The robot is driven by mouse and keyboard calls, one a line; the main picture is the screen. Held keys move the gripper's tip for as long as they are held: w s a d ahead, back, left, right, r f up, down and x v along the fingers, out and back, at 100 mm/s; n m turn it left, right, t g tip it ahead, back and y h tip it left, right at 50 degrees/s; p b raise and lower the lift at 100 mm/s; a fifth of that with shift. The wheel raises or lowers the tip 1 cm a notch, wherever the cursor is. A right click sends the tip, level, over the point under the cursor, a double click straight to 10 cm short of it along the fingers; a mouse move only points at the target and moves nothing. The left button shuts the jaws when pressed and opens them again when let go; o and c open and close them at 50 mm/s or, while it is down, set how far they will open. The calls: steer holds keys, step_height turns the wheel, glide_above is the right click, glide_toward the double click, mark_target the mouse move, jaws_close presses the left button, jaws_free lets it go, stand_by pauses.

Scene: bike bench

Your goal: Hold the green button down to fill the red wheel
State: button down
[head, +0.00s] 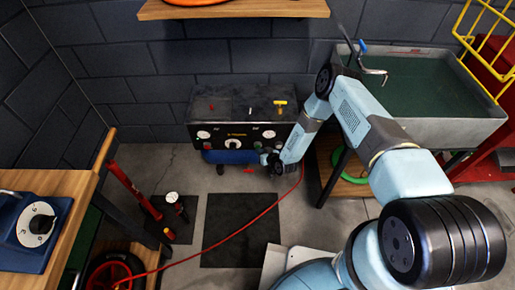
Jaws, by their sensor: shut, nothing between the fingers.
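The red wheel (104,277) with a dark tyre is low at the left, under the wooden bench, partly cut off by the frame. A red hose (238,232) runs from the machine's right side across the floor to the wheel. The machine (240,105) is a dark box with a front panel of gauges (203,134) and a knob (232,144). My gripper (265,159) is shut and empty at the lower right of this panel. I cannot make out the green button. I cannot tell whether the gripper touches the panel.
A wooden bench (88,190) with a blue dial box (42,230) is at the left. A red floor pump (133,190) stands beside it. A grey basin (430,95) is at the right. A dark mat (238,215) lies on the open floor.

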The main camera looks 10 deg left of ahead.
steer(key=shift+s+d, duration=0.15)
steer(key=shift+s, duration=0.4)
steer(key=shift+s+d, duration=0.2)
steer(key=shift+s, duration=0.6)
steer(key=shift+s+d, duration=0.15)
steer(key=shift+s, duration=0.7)
steer(key=shift+s+d, duration=0.2)
steer(key=shift+s, duration=0.6)
